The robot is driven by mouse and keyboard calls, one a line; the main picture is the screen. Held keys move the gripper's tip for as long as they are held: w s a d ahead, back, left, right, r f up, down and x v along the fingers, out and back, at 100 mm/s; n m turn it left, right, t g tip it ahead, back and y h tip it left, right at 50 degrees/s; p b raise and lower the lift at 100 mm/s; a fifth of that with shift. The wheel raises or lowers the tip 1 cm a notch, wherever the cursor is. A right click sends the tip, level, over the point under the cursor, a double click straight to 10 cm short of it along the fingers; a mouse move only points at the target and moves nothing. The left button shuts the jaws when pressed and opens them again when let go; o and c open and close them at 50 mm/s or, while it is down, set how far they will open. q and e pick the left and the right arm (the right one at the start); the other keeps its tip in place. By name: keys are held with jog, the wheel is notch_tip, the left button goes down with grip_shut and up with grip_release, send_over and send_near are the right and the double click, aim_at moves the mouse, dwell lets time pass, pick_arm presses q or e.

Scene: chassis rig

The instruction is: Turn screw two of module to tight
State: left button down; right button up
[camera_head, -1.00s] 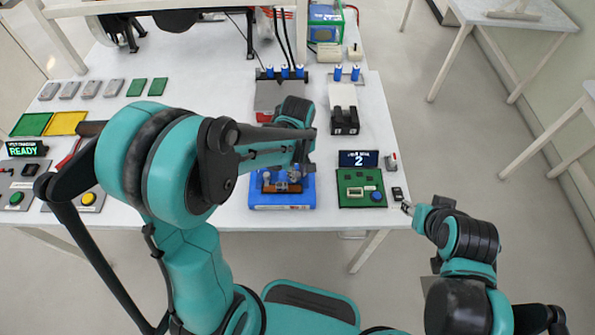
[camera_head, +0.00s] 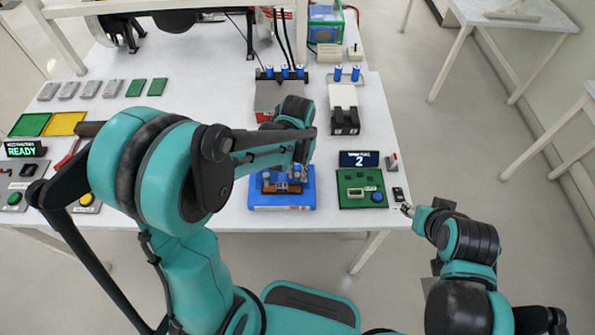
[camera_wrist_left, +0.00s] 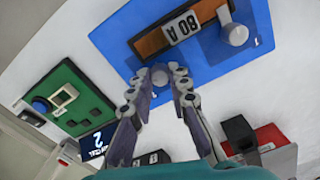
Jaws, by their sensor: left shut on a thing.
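The brown module (camera_wrist_left: 184,33), with a white label reading 80 A, lies on the blue base (camera_wrist_left: 110,38) in the left wrist view. The blue base also shows in the head view (camera_head: 282,207), partly under my left arm. One pale round screw (camera_wrist_left: 237,34) stands at one end of the module. My left gripper (camera_wrist_left: 167,76) is shut on a second pale screw (camera_wrist_left: 175,70) near the other end; its fingertips hide part of it.
A green board (camera_head: 352,198) with a blue button and a display (camera_head: 358,159) reading 2 stands right of the base. A black-and-white holder (camera_head: 344,118) is behind it. At the left are green and yellow trays (camera_head: 64,124) and a READY display (camera_head: 22,149).

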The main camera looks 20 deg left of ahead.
aim_at(297, 174)
pick_arm(q)
jog(key=m, duration=1.3)
jog(key=shift+m, duration=0.4)
dwell(0.3)
jog(key=c, duration=1.4)
grip_release()
jog(key=shift+r, duration=0.1)
notch_tip(297, 174, up, 12)
jog(key=shift+f, duration=0.1)
